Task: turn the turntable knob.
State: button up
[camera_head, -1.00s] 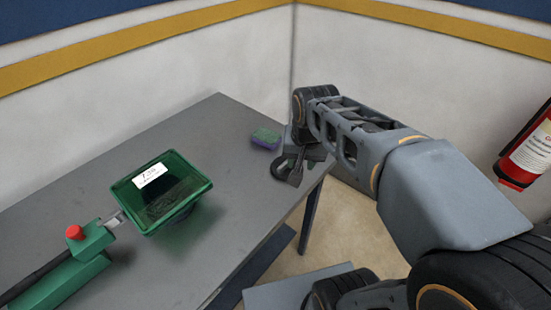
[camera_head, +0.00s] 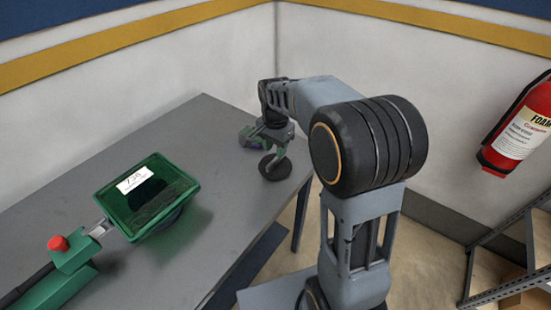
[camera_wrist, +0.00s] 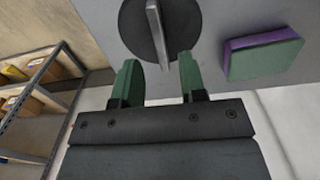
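The turntable knob, a dark round disc with a raised metal bar handle (camera_wrist: 156,30), is at the top of the wrist view. In the head view the dark disc (camera_head: 275,168) lies near the far right edge of the table. My gripper (camera_wrist: 159,62) is open, its two green fingers spread apart. The lower end of the bar appears between the fingertips. I cannot tell whether the fingers reach down around it, and no contact shows. In the head view my gripper (camera_head: 270,148) is just above the disc, and the arm hides part of it.
A green and purple sponge (camera_wrist: 262,54) lies right of the disc in the wrist view. A green tray (camera_head: 150,228) with a label and a green device with a red button (camera_head: 57,243) are on the grey table (camera_head: 190,125). A fire extinguisher (camera_head: 517,130) hangs at right.

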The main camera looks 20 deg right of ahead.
aim_at(275, 159)
jog(key=shift+f, duration=2.45)
jog(key=shift+c, duration=0.4)
grip_shut()
